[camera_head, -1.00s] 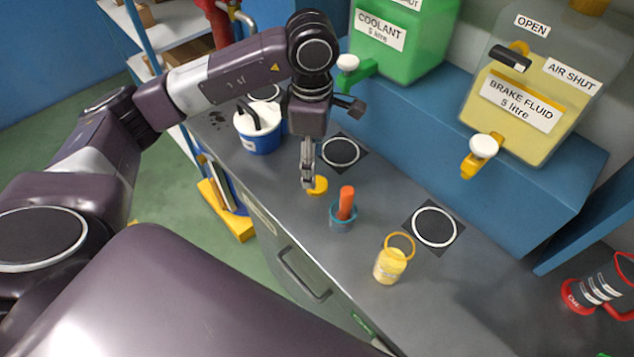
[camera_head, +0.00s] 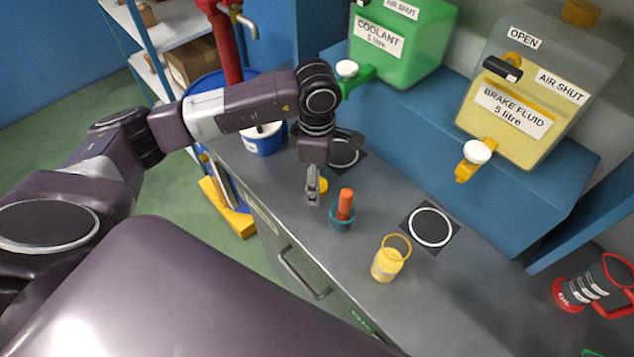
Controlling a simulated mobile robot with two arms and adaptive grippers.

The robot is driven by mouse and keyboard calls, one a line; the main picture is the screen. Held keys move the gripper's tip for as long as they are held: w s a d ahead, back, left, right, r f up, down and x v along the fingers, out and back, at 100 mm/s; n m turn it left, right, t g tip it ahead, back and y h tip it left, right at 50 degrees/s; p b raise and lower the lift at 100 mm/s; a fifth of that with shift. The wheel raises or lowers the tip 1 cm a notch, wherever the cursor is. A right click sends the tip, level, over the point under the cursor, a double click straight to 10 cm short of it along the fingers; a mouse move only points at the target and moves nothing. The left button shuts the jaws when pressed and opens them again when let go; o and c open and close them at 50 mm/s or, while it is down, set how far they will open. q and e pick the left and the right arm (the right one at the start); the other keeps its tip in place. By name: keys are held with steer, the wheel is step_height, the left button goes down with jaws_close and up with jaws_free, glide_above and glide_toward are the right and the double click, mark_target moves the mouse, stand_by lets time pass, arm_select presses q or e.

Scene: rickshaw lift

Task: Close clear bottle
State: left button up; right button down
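The clear bottle (camera_head: 387,263) stands upright on the grey bench, filled with pale yellow liquid. A yellow ring (camera_head: 397,246) shows at its top, and I see no cap on its mouth. A small yellow cap-like piece (camera_head: 322,185) is on the bench to the left, partly hidden behind my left gripper (camera_head: 312,199). The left gripper points down right beside this piece. Its fingers look close together from this side, and I cannot tell whether they grip it. My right gripper is not in view.
A teal cup (camera_head: 342,220) with an orange stick (camera_head: 346,203) stands between the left gripper and the bottle. A ringed black pad (camera_head: 431,228) lies behind the bottle. Brake fluid (camera_head: 510,115) and coolant (camera_head: 405,45) tanks stand behind. A red-trimmed jug (camera_head: 592,288) is at right.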

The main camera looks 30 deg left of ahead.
arm_select(q)
steer(key=c, duration=0.8)
steer(key=shift+r, duration=0.1)
step_height(320, 180, up, 20)
steer(key=b, duration=0.2)
stand_by(0.3)
stand_by(0.3)
